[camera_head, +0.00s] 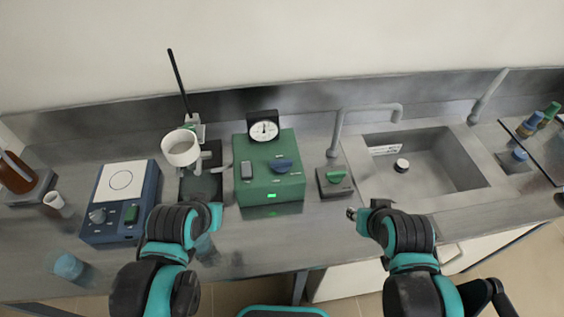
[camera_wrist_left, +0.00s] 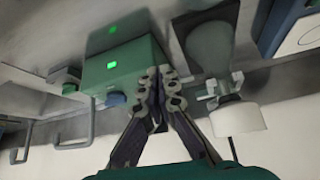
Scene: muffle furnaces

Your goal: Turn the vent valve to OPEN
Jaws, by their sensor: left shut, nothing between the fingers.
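The green furnace box (camera_head: 262,188) stands at the middle of the counter with a lit green indicator (camera_head: 271,195). A blue knob (camera_head: 281,165) sits on its top; it also shows in the left wrist view (camera_wrist_left: 116,98).
A dial gauge (camera_head: 264,130) stands behind the green box. A blue hotplate (camera_head: 122,200) and a stand with a white bowl (camera_head: 182,150) are at left. A grey tap (camera_head: 338,130) and sink (camera_head: 425,165) are at right. Counter in front of the box is clear.

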